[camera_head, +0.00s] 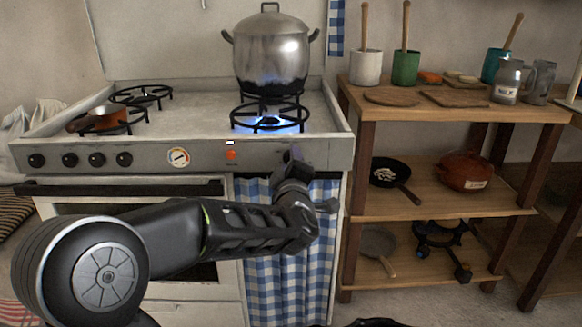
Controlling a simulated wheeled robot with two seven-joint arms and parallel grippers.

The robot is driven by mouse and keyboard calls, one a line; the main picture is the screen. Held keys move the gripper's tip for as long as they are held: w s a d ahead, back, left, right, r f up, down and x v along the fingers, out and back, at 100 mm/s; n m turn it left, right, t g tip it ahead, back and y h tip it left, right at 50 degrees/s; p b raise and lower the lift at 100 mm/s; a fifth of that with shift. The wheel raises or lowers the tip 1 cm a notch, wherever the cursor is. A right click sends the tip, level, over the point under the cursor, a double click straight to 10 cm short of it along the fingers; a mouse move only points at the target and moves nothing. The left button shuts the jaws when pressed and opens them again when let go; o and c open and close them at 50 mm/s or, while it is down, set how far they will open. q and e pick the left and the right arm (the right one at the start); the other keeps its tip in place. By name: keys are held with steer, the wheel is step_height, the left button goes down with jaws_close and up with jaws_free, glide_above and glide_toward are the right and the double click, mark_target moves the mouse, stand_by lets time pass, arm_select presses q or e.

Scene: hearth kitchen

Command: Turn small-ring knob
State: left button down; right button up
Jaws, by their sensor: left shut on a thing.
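My left gripper (292,160) is at the right part of the stove's front panel (210,154), just below the lit front right ring (268,122). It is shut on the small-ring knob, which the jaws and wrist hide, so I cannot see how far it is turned. Blue flame burns under the black grate of that ring. Several other black knobs (97,159) sit in a row at the panel's left, left of a round dial (178,157) and an orange light (231,155).
A large steel pot (271,52) stands on the back right ring. A copper pan (100,120) sits on the front left ring. The oven handle (120,188) and a blue checked curtain (262,255) are below the panel. A wooden shelf (455,113) stands right of the stove.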

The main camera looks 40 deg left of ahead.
stand_by(0.3)
arm_select(q)
steer(key=c, duration=0.9)
jaws_free()
steer(key=shift+c, duration=0.2)
steer(key=p+v, duration=0.1)
steer(key=v, duration=0.6)
steer(key=shift+s+d+p, duration=0.25)
steer(key=shift+p, duration=0.1)
